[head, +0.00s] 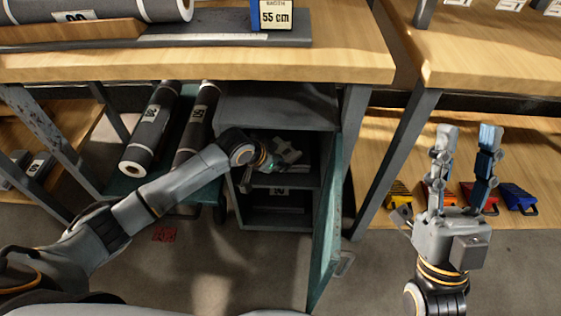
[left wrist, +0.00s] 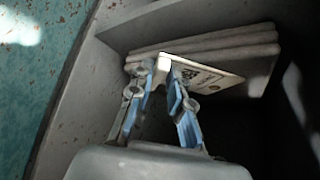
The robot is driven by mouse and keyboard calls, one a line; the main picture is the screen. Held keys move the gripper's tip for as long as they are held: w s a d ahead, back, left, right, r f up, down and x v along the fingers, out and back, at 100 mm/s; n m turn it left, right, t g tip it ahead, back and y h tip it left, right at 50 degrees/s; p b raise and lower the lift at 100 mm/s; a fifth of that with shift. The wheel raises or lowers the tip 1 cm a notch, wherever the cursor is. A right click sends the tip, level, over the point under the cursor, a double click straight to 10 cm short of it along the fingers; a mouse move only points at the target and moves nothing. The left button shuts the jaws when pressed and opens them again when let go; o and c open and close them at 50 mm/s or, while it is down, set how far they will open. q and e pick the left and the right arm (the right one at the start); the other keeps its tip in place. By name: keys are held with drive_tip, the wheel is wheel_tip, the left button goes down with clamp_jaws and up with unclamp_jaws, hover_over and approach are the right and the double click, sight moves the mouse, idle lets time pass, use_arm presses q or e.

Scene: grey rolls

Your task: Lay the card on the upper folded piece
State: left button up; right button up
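The pale card (left wrist: 212,77), with print and a dark square code, shows in the left wrist view against the upper folded piece (left wrist: 235,57) of a grey stack; I cannot tell whether it lies flat on it. My left gripper (left wrist: 160,72) is at the card's near end, its blue-padded fingertips a little apart with the card's edge between them. In the head view my left gripper (head: 268,160) reaches into the upper compartment of the grey cabinet, where the card is hard to make out. My right gripper (head: 467,132) is open and empty, pointing up.
The cabinet's teal door (head: 326,225) stands open on the right of the compartment. Dark rolls (head: 152,130) lie left of the cabinet. The wooden worktop (head: 345,65) overhangs it. Several coloured items (head: 517,197) lie on the low wooden shelf behind my right gripper.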

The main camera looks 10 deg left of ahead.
use_arm(q)
drive_tip(key=shift+o, duration=0.6)
